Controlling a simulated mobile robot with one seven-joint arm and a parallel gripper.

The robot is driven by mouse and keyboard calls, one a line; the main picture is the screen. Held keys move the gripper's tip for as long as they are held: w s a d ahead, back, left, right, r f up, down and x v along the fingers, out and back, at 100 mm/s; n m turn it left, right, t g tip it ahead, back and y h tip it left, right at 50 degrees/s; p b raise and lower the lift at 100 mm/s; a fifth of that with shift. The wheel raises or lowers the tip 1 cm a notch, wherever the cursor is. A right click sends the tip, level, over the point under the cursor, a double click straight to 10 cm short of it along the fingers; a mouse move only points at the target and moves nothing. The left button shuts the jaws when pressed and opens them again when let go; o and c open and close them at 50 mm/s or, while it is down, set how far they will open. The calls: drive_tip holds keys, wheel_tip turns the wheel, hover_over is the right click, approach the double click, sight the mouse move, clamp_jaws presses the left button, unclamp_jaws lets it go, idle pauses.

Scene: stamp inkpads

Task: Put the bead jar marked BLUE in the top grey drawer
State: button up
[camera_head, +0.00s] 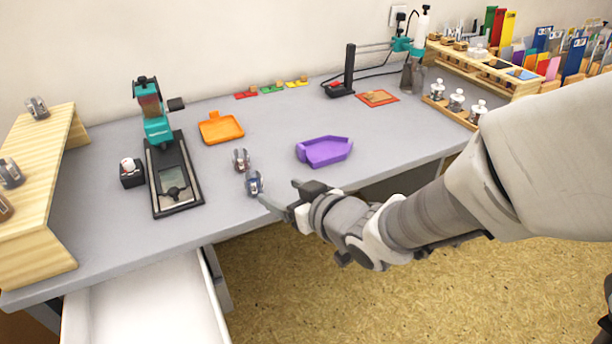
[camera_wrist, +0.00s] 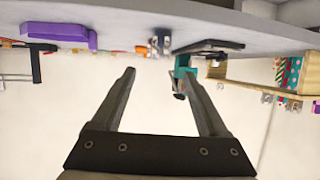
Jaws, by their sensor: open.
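Two small clear jars stand on the grey table left of the purple tray. The nearer jar (camera_head: 254,183) has bluish contents, and the farther jar (camera_head: 241,158) looks reddish-brown; their markings are too small to read. My gripper (camera_head: 278,196) is open and empty at the table's front edge, just right of the nearer jar and apart from it. In the wrist view, the jars (camera_wrist: 160,44) appear beyond the open fingers (camera_wrist: 160,74), and the picture is upside down. A pulled-out drawer (camera_head: 145,305), pale inside and empty where visible, is below the tabletop at lower left.
A purple tray (camera_head: 325,151) and an orange tray (camera_head: 220,128) lie on the table (camera_head: 280,130). A teal press (camera_head: 157,125) on a black base and a wooden shelf (camera_head: 40,225) holding more jars stand left. A jar rack (camera_head: 452,112) is at right.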

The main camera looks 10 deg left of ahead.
drive_tip(key=shift+s+d+r+b, duration=0.15)
drive_tip(key=shift+s+d+b, duration=0.2)
drive_tip(key=shift+d+b, duration=0.45)
drive_tip(key=w+d+r+m+t+h, duration=0.25)
drive_tip(key=d+h, duration=0.25)
drive_tip(key=d, duration=0.6)
drive_tip(key=s+d+r+m+g+h, duration=0.1)
drive_tip(key=s+d+m+h, duration=0.4)
drive_tip(key=d, duration=0.8)
drive_tip(key=shift+s+d+g+h, duration=0.25)
drive_tip(key=shift+g+h, duration=0.05)
drive_tip(key=shift+g, duration=0.55)
drive_tip(key=s+d+g, duration=0.1)
drive_tip(key=s, duration=0.1)
drive_tip(key=s+m+g, duration=0.1)
drive_tip(key=s, duration=0.2)
drive_tip(key=s+d+m, duration=0.1)
drive_tip(key=s, duration=0.2)
drive_tip(key=shift+s+d+r+g, duration=0.2)
drive_tip(key=shift+d+g, duration=0.1)
drive_tip(key=shift+g, duration=0.1)
drive_tip(key=shift+o, duration=0.5)
drive_tip(key=shift+s, duration=0.4)
